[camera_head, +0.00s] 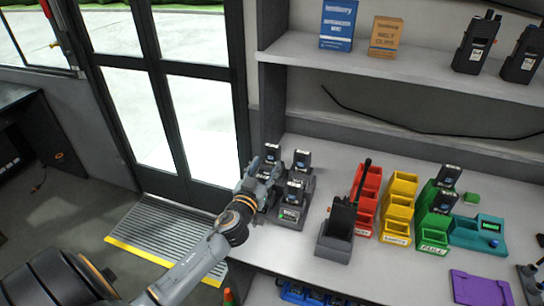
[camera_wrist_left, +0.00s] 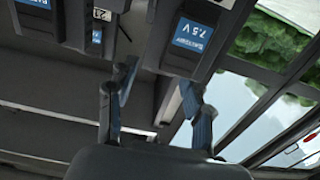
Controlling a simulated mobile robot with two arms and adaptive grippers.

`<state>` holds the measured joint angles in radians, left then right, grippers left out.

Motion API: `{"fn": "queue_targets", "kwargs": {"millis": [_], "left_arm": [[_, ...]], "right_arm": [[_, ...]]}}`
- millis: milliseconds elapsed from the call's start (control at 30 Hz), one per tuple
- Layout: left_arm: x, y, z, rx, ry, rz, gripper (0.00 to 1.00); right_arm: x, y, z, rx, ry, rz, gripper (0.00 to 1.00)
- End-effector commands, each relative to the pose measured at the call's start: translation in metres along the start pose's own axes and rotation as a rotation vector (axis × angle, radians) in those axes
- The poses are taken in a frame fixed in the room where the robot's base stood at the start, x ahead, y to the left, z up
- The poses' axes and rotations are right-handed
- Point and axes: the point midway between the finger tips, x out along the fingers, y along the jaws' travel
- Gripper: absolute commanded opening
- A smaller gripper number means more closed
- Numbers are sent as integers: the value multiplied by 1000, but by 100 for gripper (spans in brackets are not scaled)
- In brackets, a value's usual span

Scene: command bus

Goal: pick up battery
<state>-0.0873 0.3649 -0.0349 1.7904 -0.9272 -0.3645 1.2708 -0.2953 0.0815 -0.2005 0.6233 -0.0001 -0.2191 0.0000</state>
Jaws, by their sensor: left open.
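Several dark batteries stand in charger docks on the shelf: one at the back left (camera_head: 272,153), one at the back right (camera_head: 301,160) and one in front (camera_head: 294,190). My left gripper (camera_head: 262,180) is at the left side of these docks, and its arm partly covers the left ones. In the left wrist view my left gripper (camera_wrist_left: 158,82) is open and nothing shows between its fingers. A battery with a blue "7.5 V" label (camera_wrist_left: 195,35) is just beyond the fingertips there. Another labelled battery (camera_wrist_left: 40,6) is cut off at the upper left.
Right of the docks stand a radio in a dark holder (camera_head: 340,225), red bins (camera_head: 366,200), yellow bins (camera_head: 399,207) and green bins (camera_head: 432,235) with batteries. A teal device (camera_head: 488,228) and a purple tray (camera_head: 480,288) are farther right. An upper shelf (camera_head: 400,72) overhangs the back.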

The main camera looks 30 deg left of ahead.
Motion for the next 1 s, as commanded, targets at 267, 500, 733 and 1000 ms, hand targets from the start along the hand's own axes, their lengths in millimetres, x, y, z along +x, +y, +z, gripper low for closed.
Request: {"fn": "queue_targets", "kwargs": {"millis": [267,500,733,1000], "left_arm": [[31,-3,-1,0,0,-1,51],[32,-2,0,0,0,0,51],[32,-2,0,0,0,0,4],[32,-2,0,0,1,0,0]], "right_arm": [[-8,0,0,0,0,0,50],[-8,0,4,0,-7,-1,50],[-8,-1,7,1,-12,-1,50],[-8,-1,7,1,-12,-2,50]]}}
